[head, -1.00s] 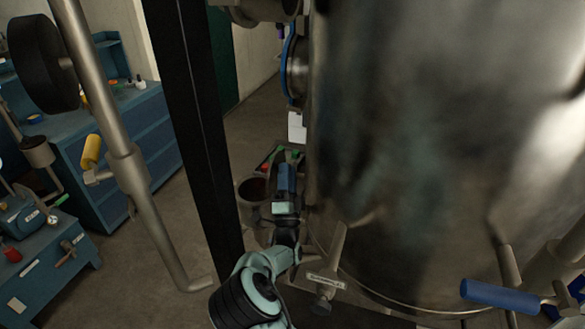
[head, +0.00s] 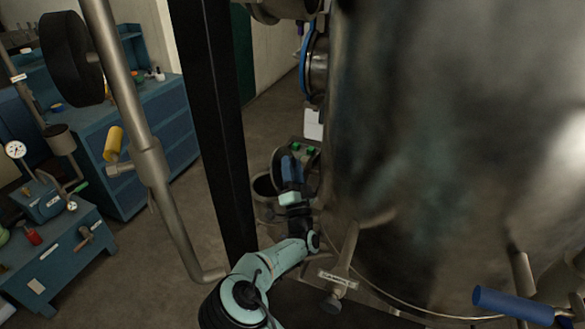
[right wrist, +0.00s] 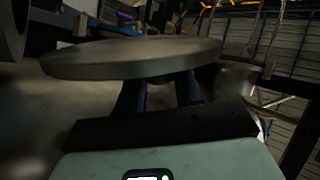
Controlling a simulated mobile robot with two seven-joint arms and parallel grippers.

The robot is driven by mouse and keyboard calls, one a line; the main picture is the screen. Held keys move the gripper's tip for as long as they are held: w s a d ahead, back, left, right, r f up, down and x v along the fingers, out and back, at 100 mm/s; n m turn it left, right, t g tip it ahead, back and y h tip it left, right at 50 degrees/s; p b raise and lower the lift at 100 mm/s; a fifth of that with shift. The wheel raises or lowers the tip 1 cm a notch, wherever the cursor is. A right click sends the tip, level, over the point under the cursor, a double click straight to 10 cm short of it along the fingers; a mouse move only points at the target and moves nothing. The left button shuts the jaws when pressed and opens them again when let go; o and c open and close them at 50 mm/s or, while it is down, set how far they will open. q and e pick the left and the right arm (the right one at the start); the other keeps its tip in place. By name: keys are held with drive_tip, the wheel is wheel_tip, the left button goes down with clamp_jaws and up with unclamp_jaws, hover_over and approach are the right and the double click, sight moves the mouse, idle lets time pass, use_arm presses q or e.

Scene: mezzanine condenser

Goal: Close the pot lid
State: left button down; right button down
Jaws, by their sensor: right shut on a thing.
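The pot (head: 266,208) is a small dark metal vessel on the floor side of the big tank in the head view. Its dark opening partly shows. The lid (head: 277,162) is a dark disc standing tilted up at the pot's far right side, partly behind my gripper. My right gripper (head: 291,168), with blue fingers, is shut on the lid. In the right wrist view the lid (right wrist: 130,58) is a grey disc seen nearly edge-on, across the fingertips (right wrist: 160,92). The exact contact is hidden behind the disc. My left gripper is not in view.
The big steel tank (head: 450,150) stands close on the right. A black post (head: 210,120) and a bent pipe (head: 160,190) stand on the left. Blue benches (head: 60,235) are farther left, with open floor between. A control box with green buttons (head: 312,150) sits behind the gripper.

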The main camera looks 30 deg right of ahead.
drive_tip(key=c, duration=0.8)
unclamp_jaws()
drive_tip(key=shift+s, duration=0.1)
drive_tip(key=shift+o, duration=0.2)
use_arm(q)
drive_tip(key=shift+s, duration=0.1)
use_arm(e)
drive_tip(key=shift+f, duration=0.1)
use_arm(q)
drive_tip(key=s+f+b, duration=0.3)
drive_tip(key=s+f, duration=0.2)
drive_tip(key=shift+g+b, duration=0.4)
use_arm(e)
drive_tip(key=v, duration=1.3)
drive_tip(key=shift+s, duration=0.2)
